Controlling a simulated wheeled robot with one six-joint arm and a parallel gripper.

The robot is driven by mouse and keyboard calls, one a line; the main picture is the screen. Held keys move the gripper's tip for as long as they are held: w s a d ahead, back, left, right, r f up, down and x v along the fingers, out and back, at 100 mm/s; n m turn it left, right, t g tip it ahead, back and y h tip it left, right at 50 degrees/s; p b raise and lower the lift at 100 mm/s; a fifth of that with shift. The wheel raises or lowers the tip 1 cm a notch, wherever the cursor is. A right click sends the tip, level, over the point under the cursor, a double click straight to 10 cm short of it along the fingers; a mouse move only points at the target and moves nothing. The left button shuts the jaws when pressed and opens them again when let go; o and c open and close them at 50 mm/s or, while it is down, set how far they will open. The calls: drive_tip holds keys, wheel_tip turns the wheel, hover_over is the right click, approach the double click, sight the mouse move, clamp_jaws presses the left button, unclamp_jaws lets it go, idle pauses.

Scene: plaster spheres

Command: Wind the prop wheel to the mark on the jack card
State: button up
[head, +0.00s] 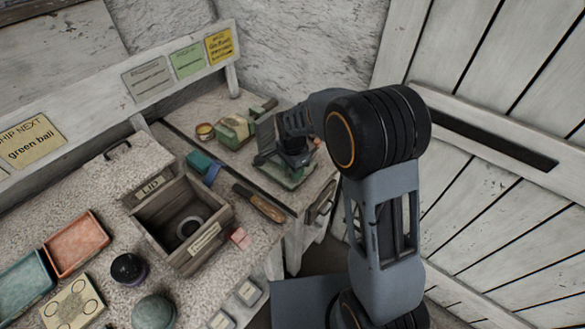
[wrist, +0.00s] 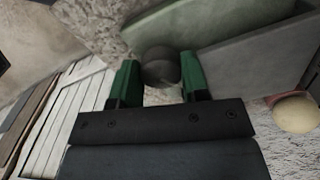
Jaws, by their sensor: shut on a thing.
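My gripper (head: 293,152) is at the back right of the bench, reaching over a green base (head: 292,181). In the wrist view its green fingertips (wrist: 158,80) are shut on a dark grey round thing, which I take for the prop wheel (wrist: 161,66). One finger is on each side of it. Its mark and how far it is turned cannot be made out. In the head view my gripper hides the wheel. Grey, green and yellow cards (head: 219,46) hang on the rail; their small print is unreadable, so I cannot tell which is the jack card.
Grey-green slabs (wrist: 225,45) stand close beyond the fingers, and a pale yellow ball (wrist: 295,113) lies at right.

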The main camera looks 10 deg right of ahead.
drive_tip(key=shift+r, duration=0.1)
drive_tip(key=o, duration=0.9)
drive_tip(key=shift+d, duration=0.1)
drive_tip(key=shift+o, duration=0.2)
drive_tip(key=shift+r, duration=0.1)
drive_tip(key=shift+w+r+p, duration=0.25)
drive_tip(key=shift+r+p, duration=0.5)
drive_tip(key=shift+r, duration=0.15)
drive_tip(key=r+p, duration=0.2)
drive_tip(key=r, duration=0.1)
drive_tip(key=r+p, duration=0.2)
drive_tip(key=shift+s+r, duration=0.25)
drive_tip(key=shift+s, duration=0.05)
drive_tip(key=shift+s+r, duration=0.1)
drive_tip(key=shift+r, duration=0.1)
